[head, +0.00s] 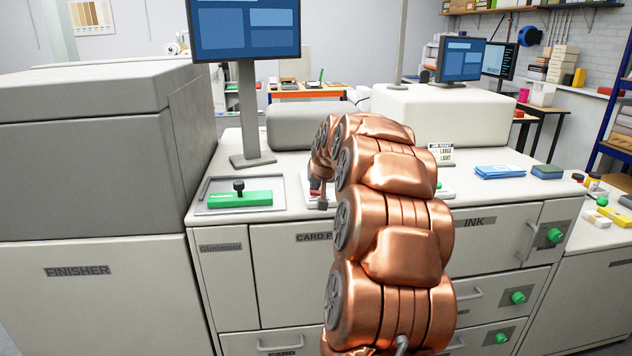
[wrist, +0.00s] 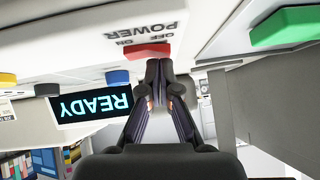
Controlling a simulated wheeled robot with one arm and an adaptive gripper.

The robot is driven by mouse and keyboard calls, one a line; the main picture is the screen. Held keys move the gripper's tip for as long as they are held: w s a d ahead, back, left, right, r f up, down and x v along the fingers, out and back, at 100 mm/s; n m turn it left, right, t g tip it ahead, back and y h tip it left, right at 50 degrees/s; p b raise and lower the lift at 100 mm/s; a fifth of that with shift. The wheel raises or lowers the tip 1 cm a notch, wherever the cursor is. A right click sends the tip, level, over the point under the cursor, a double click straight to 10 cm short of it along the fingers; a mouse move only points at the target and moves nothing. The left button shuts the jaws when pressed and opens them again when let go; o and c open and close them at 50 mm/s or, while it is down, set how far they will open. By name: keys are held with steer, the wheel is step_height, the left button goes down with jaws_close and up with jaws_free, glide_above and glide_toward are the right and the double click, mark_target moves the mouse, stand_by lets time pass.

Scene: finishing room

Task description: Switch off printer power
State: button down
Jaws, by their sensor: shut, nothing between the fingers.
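The red power switch (wrist: 138,51) shows in the wrist view, upside down, beside the printed words POWER, OFF and ON on a pale panel. The display (wrist: 95,108) to its left in that view is lit and reads READY. My gripper (wrist: 159,64) is shut and empty, its fingertips at the right part of the red switch, on the side of the OFF word. I cannot tell whether they touch it, nor which way the switch is set. In the head view my copper arm covers the switch panel and most of the gripper.
The finisher (head: 110,270) fills the left side. Blue cards (head: 500,171) lie on the counter at right. A green block (wrist: 285,22) is near the wrist camera's right.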

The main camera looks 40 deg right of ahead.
steer(key=shift+f+h+b, duration=0.3)
steer(key=shift+f+b, duration=0.1)
steer(key=shift+b, duration=0.25)
steer(key=shift+a, duration=0.15)
steer(key=shift+s, duration=0.1)
steer(key=shift+s+d+r, duration=0.1)
steer(key=shift+s+d, duration=0.3)
steer(key=shift+d, duration=0.25)
steer(key=shift+r, duration=0.1)
step_height(320, 180, up, 4)
steer(key=shift+d+r, duration=0.15)
steer(key=b+v, duration=0.2)
steer(key=v, duration=0.8)
steer(key=shift+b, duration=0.4)
